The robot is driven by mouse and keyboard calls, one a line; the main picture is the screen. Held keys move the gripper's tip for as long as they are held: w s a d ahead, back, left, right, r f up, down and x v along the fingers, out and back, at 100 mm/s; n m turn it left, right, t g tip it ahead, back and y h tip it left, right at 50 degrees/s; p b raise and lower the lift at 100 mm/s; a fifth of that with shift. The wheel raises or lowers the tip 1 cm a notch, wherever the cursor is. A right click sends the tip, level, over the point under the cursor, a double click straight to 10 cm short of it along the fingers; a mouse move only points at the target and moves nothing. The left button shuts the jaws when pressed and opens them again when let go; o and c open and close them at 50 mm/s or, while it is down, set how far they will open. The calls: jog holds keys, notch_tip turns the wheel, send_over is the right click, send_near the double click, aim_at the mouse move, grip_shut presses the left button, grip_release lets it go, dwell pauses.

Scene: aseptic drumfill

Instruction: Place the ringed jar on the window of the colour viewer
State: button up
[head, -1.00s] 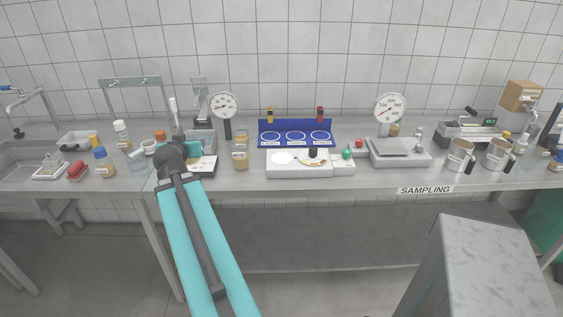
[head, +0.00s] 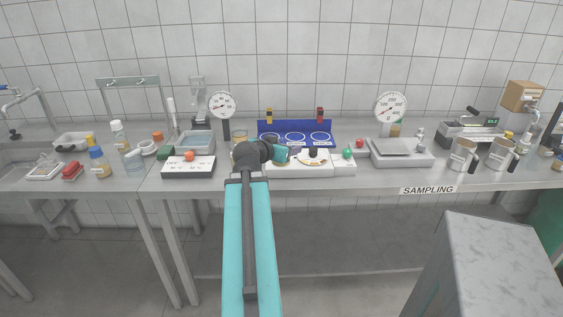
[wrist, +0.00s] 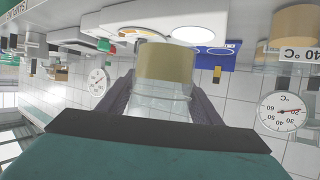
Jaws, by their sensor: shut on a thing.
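My gripper (head: 281,152) is shut on a clear jar with amber contents. In the wrist view the jar (wrist: 165,66) sits between the two fingers (wrist: 162,97), and this view is upside down. The colour viewer (head: 318,168) is a white box with a dial on the bench. In the wrist view the viewer (wrist: 128,16) lies beyond the jar's base. I cannot tell whether they touch.
A blue stand (head: 295,127) with white-ringed places is behind the viewer. Another jar (head: 237,157) is partly hidden left of my wrist. A green knob (head: 348,153) and a balance (head: 400,152) are to the right.

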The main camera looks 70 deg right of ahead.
jog(key=s+d+m+g, duration=0.1)
jog(key=s+g, duration=0.1)
jog(key=s, duration=0.6)
jog(key=shift+s+d+f+m+y+b, duration=0.25)
jog(key=shift+f+m+y+b, duration=0.05)
jog(key=shift+f+m+b, duration=0.15)
jog(key=w+d+p, duration=0.1)
jog(key=w+d, duration=0.2)
jog(key=w, duration=0.1)
jog(key=w+d+f+p, duration=0.1)
jog(key=w+d, duration=0.3)
jog(key=w+d+p, duration=0.1)
jog(key=w+d, duration=0.2)
jog(key=w, duration=0.1)
jog(key=shift+d+f, duration=0.15)
jog(key=shift+w+d+f, duration=0.1)
jog(key=shift+p, duration=0.3)
jog(key=shift+f+p, duration=0.6)
jog(key=shift+f, duration=1.15)
jog(key=shift+f, duration=0.1)
